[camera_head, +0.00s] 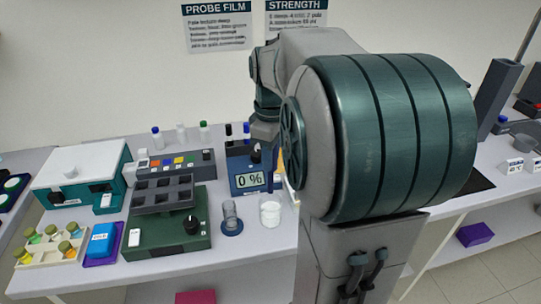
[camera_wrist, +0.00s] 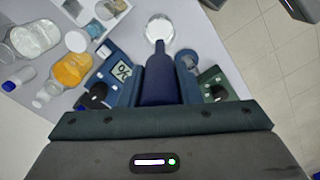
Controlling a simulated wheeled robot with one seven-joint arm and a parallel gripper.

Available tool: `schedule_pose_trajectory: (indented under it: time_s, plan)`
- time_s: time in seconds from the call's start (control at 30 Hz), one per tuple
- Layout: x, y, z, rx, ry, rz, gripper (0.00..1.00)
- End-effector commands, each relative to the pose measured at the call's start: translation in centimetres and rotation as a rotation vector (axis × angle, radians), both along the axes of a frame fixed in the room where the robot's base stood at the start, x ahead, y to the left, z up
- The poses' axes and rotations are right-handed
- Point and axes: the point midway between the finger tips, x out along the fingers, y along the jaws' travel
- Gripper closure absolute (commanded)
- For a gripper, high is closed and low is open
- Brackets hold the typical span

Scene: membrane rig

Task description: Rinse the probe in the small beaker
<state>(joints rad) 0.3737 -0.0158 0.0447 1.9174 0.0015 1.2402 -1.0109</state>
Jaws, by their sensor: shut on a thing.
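My gripper (camera_wrist: 161,88) is shut on the dark blue probe (camera_wrist: 158,66), which points away from the wrist between the two fingers. In the head view the probe (camera_head: 270,178) hangs upright in front of the meter, below my gripper (camera_head: 264,140). The small beaker (camera_head: 270,214), with whitish contents, stands on the bench just under the probe's lower end. In the wrist view the beaker (camera_wrist: 160,27) shows just beyond the probe tip. The tip appears above the rim; the exact gap is hard to tell.
A clear tube on a blue round base (camera_head: 231,222) stands left of the beaker. A green device (camera_head: 168,228) is farther left. Bottles, including an orange one (camera_wrist: 72,69), stand near my gripper in the wrist view.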

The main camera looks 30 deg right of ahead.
Motion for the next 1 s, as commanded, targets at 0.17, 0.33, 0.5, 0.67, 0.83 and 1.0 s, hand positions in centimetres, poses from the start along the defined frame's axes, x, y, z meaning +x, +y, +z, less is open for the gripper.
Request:
schedule_pose_trajectory:
  time_s: [0.17, 0.33, 0.5, 0.67, 0.83, 1.0]
  plan:
    - [0.0, -0.2, -0.4, 0.000, -0.003, -0.004, 0.86]
    - [-0.1, -0.1, -0.3, 0.000, -0.001, -0.002, 0.86]
    - [-0.1, -0.1, -0.4, 0.000, -0.001, -0.001, 0.86]
    - [-0.1, -0.1, -1.2, 0.001, -0.001, 0.000, 0.86]
    - [-0.1, -0.1, -2.6, 0.000, 0.000, 0.000, 0.86]
    - [-0.1, 0.0, -4.1, 0.001, 0.001, 0.001, 0.86]
